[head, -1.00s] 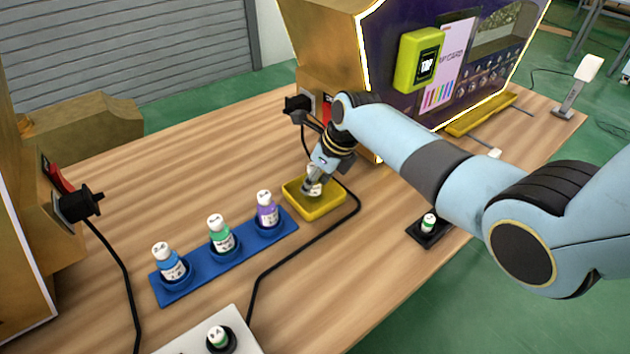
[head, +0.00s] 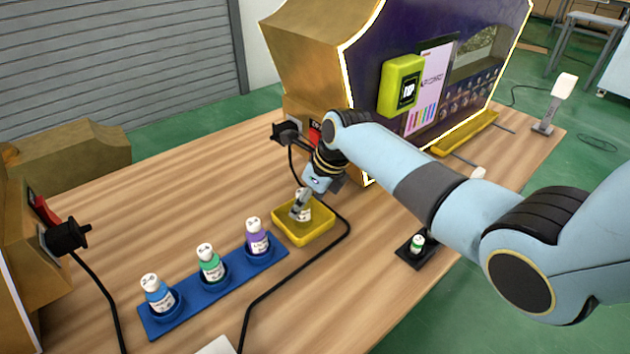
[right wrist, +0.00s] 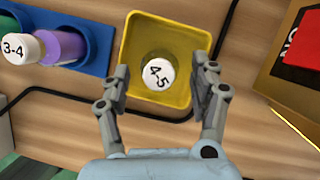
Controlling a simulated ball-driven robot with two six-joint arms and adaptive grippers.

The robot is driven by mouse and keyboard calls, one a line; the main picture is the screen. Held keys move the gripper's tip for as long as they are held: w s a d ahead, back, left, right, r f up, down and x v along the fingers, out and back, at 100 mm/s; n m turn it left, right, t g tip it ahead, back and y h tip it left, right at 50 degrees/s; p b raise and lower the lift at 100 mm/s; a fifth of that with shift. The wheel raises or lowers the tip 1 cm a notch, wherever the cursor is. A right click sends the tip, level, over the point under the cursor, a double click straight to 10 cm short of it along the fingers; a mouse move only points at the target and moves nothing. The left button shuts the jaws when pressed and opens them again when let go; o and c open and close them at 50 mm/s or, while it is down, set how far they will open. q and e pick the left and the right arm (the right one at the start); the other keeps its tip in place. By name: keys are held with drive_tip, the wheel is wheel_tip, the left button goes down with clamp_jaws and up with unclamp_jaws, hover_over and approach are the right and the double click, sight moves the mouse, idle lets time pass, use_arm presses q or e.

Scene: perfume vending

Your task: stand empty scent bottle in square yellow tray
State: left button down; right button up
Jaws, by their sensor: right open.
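The square yellow tray (head: 318,236) lies on the wooden table, to the right of the blue rack. A bottle (head: 305,208) with a white cap stands inside it and looks upright. In the right wrist view the bottle's cap (right wrist: 158,73) reads "4-5" and the yellow tray (right wrist: 135,45) surrounds it. My right gripper (head: 299,211) is over the tray at the bottle. In the right wrist view my right gripper (right wrist: 162,75) is open, with one finger on each side near the bottle and gaps to it. My left gripper is not in view.
A blue rack (head: 190,319) holds blue, green and purple bottles left of the tray. A black cable (head: 268,296) curves around the tray. A small black stand (head: 404,250) with a bottle is at right. The purple and gold machine (head: 365,55) stands behind.

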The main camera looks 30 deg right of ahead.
drive_tip(key=p+v, duration=0.2)
drive_tip(key=v, duration=0.8)
